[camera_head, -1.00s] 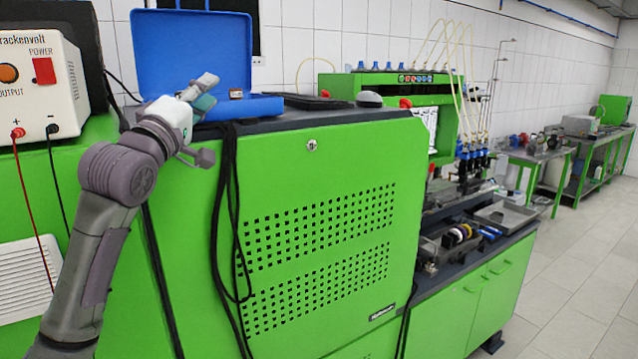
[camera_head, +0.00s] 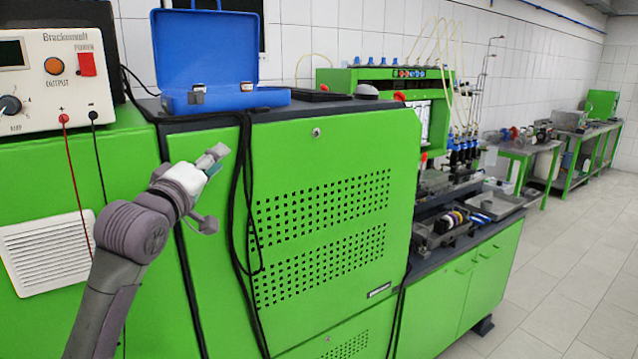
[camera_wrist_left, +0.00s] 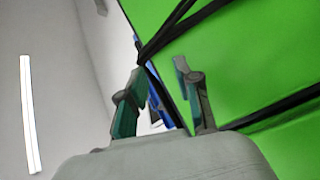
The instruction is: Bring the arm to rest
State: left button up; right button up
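My left arm (camera_head: 136,232) comes in from the lower left. Its left gripper (camera_head: 214,160) is in front of the green cabinet's (camera_head: 290,160) front face, below the top edge and left of the perforated panel. The left wrist view shows the two fingers (camera_wrist_left: 160,68) spread apart with nothing held between them. Black cables (camera_wrist_left: 185,28) pass just beyond the fingers there; I cannot tell whether they touch. My right gripper is in neither view.
An open blue case (camera_head: 205,55) stands on the cabinet top above the gripper. A power supply (camera_head: 52,80) with red and black leads is at left. Black cables (camera_head: 246,190) hang down the cabinet front beside the gripper. Floor (camera_head: 540,270) at right is clear.

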pick_arm(q)
jog(key=s+d+f+m+g+y, duration=0.15)
jog(key=s+f+g, duration=0.35)
jog(key=f, duration=1.1)
jog(key=s+f+m+g+y, duration=0.1)
jog(key=s+f+m+g, duration=0.15)
jog(key=s+f, duration=0.9)
jog(key=s+a+f+m+g+y, duration=0.3)
jog(key=s+f+m+g, duration=0.4)
jog(key=s+f, duration=1.65)
jog(key=s+f+g+b, duration=0.1)
jog(key=s+f, duration=0.1)
jog(key=f, duration=1.1)
jog(key=s+f+g+b, duration=0.2)
jog(key=f, duration=1.1)
jog(key=s+a+f+b, duration=0.2)
jog(key=s+a+f, duration=0.1)
jog(key=s+f, duration=1.3)
notch_tip(320, 180, down, 3)
jog(key=shift+s+f+g, duration=0.2)
jog(key=shift+g, duration=0.25)
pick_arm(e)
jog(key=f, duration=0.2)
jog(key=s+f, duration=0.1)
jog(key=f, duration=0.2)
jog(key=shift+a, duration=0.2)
